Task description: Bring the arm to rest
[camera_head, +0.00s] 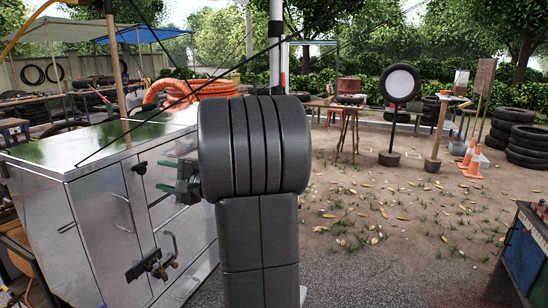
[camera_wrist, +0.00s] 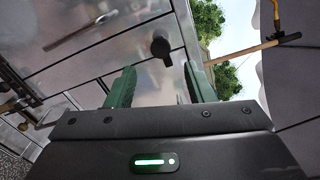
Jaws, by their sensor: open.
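My gripper (camera_head: 172,177) is open, with green fingers, beside the front of the metal cabinet (camera_head: 85,215) in the head view. In the wrist view my gripper (camera_wrist: 160,82) shows its two fingers spread apart with nothing held between them. A dark round knob (camera_wrist: 160,48) on the metal face shows beyond the gap between the fingers. I cannot tell how far it is from the fingertips. My dark, ribbed arm fills the middle of the head view and hides the cabinet's right end and part of the ground.
An orange coiled hose (camera_head: 200,88) lies on or behind the cabinet top. A black and brass fitting (camera_head: 152,264) juts from the cabinet front. A blue-sided box (camera_head: 524,250) stands at the right edge. Orange cones (camera_head: 473,163) and stacked tyres (camera_head: 527,147) stand farther back. Open ground lies between.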

